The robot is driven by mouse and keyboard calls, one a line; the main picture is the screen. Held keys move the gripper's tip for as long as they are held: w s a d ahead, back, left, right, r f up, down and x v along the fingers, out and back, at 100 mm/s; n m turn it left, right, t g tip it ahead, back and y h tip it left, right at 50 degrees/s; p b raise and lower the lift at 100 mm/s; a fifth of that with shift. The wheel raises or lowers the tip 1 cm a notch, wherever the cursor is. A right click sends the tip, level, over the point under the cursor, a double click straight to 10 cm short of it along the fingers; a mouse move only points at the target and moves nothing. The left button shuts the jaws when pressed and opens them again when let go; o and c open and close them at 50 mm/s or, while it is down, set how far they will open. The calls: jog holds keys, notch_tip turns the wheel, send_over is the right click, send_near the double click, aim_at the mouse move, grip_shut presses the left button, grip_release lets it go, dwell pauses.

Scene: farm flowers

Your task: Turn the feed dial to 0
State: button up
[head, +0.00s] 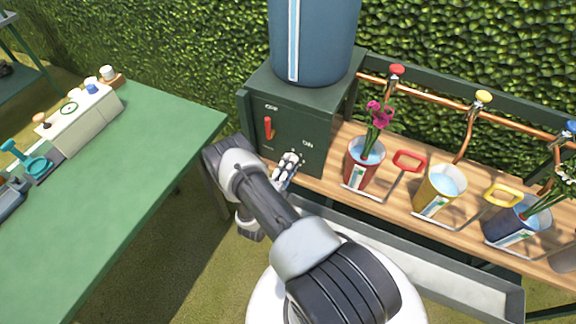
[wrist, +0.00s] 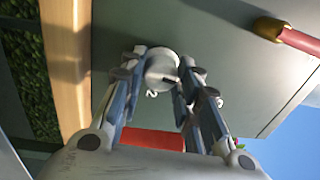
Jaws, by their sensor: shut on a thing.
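The feed dial (wrist: 162,64) is a round pale knob on the dark green front panel (wrist: 225,55) in the wrist view. My gripper (wrist: 164,76) has one finger on each side of the dial and is shut on it. A short dark mark shows on the dial's rim near the right finger. A numeral 2 shows just below the dial, and another small numeral sits by the right finger; the other numerals are hidden. In the head view my gripper (head: 288,168) is at the lower right of the panel and largely hides the dial.
A red lever (head: 268,128) stands on the same panel, left of my gripper, below a blue tank (head: 314,40). A red bucket (head: 362,176) with pink flowers is close at right, then a yellow bucket (head: 436,194). A green table (head: 130,185) is at left.

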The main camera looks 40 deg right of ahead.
jog(key=shift+s+n, duration=0.1)
jog(key=shift+n, duration=0.6)
jog(key=o, duration=1.1)
jog(key=v, duration=1.2)
jog(key=shift+f, duration=0.1)
